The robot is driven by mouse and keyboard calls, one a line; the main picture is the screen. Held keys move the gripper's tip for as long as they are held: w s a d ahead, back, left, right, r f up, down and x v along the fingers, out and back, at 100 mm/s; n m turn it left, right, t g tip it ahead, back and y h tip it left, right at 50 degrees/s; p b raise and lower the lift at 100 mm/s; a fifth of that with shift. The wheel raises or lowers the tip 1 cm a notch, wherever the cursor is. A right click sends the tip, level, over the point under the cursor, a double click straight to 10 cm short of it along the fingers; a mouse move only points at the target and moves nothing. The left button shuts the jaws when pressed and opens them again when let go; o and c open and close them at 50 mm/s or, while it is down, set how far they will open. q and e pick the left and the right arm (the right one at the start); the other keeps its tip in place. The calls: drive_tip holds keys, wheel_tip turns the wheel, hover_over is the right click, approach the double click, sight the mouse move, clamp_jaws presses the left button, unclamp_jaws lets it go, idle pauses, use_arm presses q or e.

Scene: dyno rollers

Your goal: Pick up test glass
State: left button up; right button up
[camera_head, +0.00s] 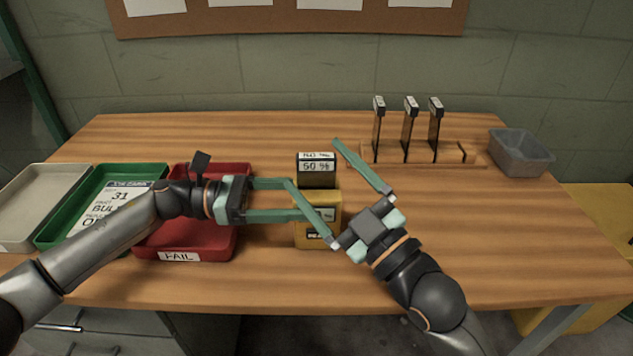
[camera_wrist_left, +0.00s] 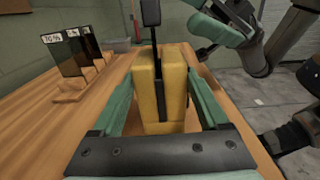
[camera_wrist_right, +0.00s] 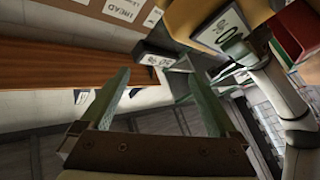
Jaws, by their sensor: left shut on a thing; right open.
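A test glass (camera_head: 317,172) with a dark pane and a white "50 %" label stands upright in the slot of a yellow tester (camera_head: 303,233). The tester (camera_wrist_left: 173,88) sits between my left fingers in the left wrist view, and my left gripper (camera_head: 300,200) is shut on its sides. My right gripper (camera_head: 313,162) is open, its fingertips on either side of the glass's labelled top. In the right wrist view that label (camera_wrist_right: 157,58) shows between the fingertips, apparently not clamped. Part of the tester is hidden behind my fingers.
A rack (camera_head: 455,152) with three test glasses stands at the back right, beside a grey bin (camera_head: 521,155). A red FAIL tray (camera_head: 205,240), a green tray (camera_head: 155,172) and a pale tray (camera_head: 22,190) line the left. The front right table is clear.

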drive_tip(key=a+n+g, duration=0.1)
drive_tip(key=a, duration=0.1)
drive_tip(key=a+r+n+g, duration=0.1)
drive_tip(key=a+n+g, duration=0.1)
drive_tip(key=w+a+n+g+y, duration=0.1)
drive_tip(key=a+n, duration=0.1)
drive_tip(key=shift+w+a+r+g, duration=0.1)
drive_tip(key=shift+a+r+g, duration=0.2)
drive_tip(key=shift+a, duration=0.1)
drive_tip(key=a+n+g+h, duration=0.1)
drive_tip(key=a+n+g, duration=0.3)
drive_tip(key=a+n, duration=0.15)
drive_tip(key=n+g+h, duration=0.2)
drive_tip(key=n+h, duration=0.9)
drive_tip(key=h, duration=0.3)
approach(316, 159)
drive_tip(key=x, duration=0.6)
drive_tip(key=shift+w+f, duration=0.2)
drive_tip(key=shift+x, duration=2.75)
drive_tip(key=shift+s, duration=0.1)
